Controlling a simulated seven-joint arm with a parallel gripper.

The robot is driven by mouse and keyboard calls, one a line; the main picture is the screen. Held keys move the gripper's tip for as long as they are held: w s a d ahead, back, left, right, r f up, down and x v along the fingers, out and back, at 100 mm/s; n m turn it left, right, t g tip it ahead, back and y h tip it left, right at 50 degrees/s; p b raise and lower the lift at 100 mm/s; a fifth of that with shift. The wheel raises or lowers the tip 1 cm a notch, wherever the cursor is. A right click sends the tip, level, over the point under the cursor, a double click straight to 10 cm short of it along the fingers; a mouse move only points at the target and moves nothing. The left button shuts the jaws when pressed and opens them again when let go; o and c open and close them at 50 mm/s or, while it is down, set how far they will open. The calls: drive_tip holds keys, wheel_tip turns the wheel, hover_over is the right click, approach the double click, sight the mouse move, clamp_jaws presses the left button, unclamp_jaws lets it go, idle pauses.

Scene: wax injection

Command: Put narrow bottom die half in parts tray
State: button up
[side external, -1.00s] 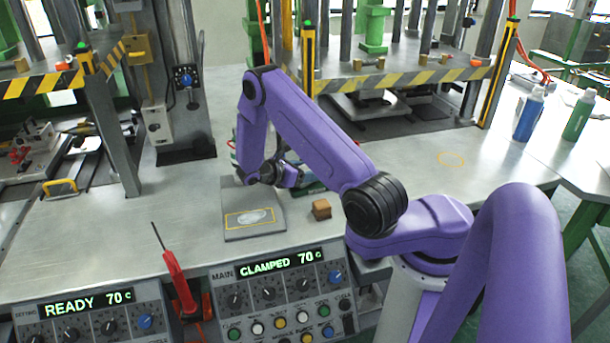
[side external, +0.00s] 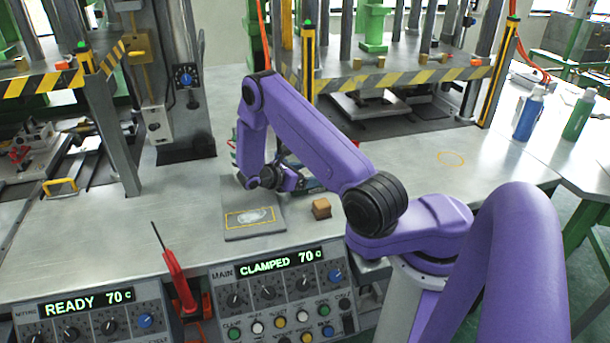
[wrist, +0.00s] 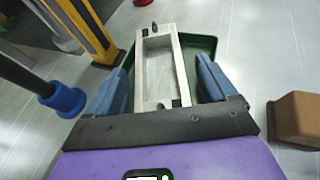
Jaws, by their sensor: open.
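A pale metal die half (wrist: 158,68), long and narrow with a rectangular recess and small dark pins at its ends, lies over the dark green parts tray (wrist: 203,47) in the wrist view. My gripper (wrist: 160,86) is open, its blue fingers on either side of the die half. Green tray shows in the gap between the die half and the right finger. In the side view my arm mostly hides the tray and die half, and I cannot make out the fingertips. Whether the die half rests fully on the tray floor cannot be told.
A brown block (side external: 321,208) stands near the tray; it also shows at the right in the wrist view (wrist: 296,119). A plate with a yellow outline (side external: 254,228) lies at the bench front. A yellow press post (wrist: 88,30) stands left.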

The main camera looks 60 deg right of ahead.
drive_tip(key=v, duration=1.2)
drive_tip(key=shift+w+a+r, duration=0.2)
drive_tip(key=shift+w, duration=0.05)
drive_tip(key=s+a+r+m+t+y, duration=0.1)
drive_tip(key=a+r+t+y, duration=0.1)
drive_tip(key=a+r+y, duration=0.3)
drive_tip(key=s+a+r+t, duration=0.2)
drive_tip(key=a+r, duration=0.2)
drive_tip(key=a, duration=0.4)
drive_tip(key=s+a+r+y, duration=0.1)
drive_tip(key=s+y, duration=0.1)
drive_tip(key=s, duration=0.5)
drive_tip(key=s+r+y, duration=0.2)
drive_tip(key=s+y, duration=0.1)
drive_tip(key=s, duration=0.5)
drive_tip(key=s+a+r+t+y, duration=0.1)
drive_tip(key=s+y, duration=0.2)
drive_tip(key=s, duration=0.5)
drive_tip(key=shift+s+a+r, duration=0.15)
drive_tip(key=shift+a+r, duration=0.05)
drive_tip(key=shift+a, duration=0.15)
